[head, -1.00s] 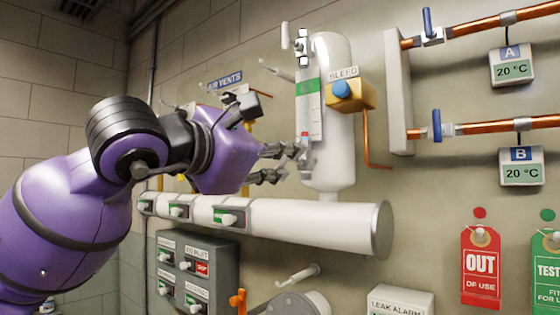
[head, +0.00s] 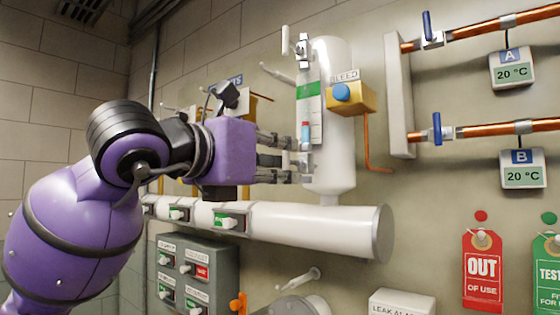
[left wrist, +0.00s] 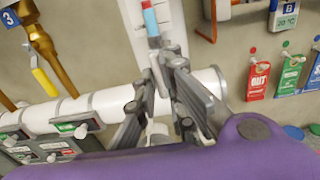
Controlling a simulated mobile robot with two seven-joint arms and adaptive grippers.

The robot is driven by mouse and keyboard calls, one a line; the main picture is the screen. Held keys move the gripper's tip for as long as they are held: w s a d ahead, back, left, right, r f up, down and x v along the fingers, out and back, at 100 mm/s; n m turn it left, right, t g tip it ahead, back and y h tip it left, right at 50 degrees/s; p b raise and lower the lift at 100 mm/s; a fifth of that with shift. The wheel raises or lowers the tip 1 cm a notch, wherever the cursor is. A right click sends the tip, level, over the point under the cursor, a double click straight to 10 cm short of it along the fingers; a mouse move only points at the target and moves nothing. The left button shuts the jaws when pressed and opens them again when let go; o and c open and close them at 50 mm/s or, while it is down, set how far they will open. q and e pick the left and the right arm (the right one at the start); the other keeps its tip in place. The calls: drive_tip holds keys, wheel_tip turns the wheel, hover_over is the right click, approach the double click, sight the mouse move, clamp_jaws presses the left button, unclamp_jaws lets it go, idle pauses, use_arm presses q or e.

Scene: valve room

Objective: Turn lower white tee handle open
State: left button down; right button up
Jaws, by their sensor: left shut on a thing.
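The sight gauge (head: 310,100) is a pale upright plate with a green band, in front of a white vertical tank. A white tee handle (head: 285,41) stands upright at its top valve. The lower white tee handle (head: 294,160) is at the gauge's foot, mostly hidden by my fingers. My left gripper (head: 298,160) reaches in from the left and is shut on this handle. In the left wrist view the fingertips (left wrist: 164,62) meet just below the gauge's red and light-blue mark (left wrist: 151,20). The handle's exact angle is hidden. My right gripper is not in view.
A thick white horizontal pipe (head: 300,229) runs just below my gripper. A yellow bleed block (head: 356,96) with a blue button sits to the right. A grey switch panel (head: 212,262) is below. Copper pipes (head: 488,130) with blue-handled valves are farther right.

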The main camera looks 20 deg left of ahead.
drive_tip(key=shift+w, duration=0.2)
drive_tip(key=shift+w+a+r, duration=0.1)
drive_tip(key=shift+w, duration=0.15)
use_arm(q)
drive_tip(key=c, duration=1.8)
unclamp_jaws()
drive_tip(key=shift+c, duration=0.2)
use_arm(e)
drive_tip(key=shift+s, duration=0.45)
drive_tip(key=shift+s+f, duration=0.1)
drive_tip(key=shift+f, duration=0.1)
use_arm(q)
drive_tip(key=v, duration=1.2)
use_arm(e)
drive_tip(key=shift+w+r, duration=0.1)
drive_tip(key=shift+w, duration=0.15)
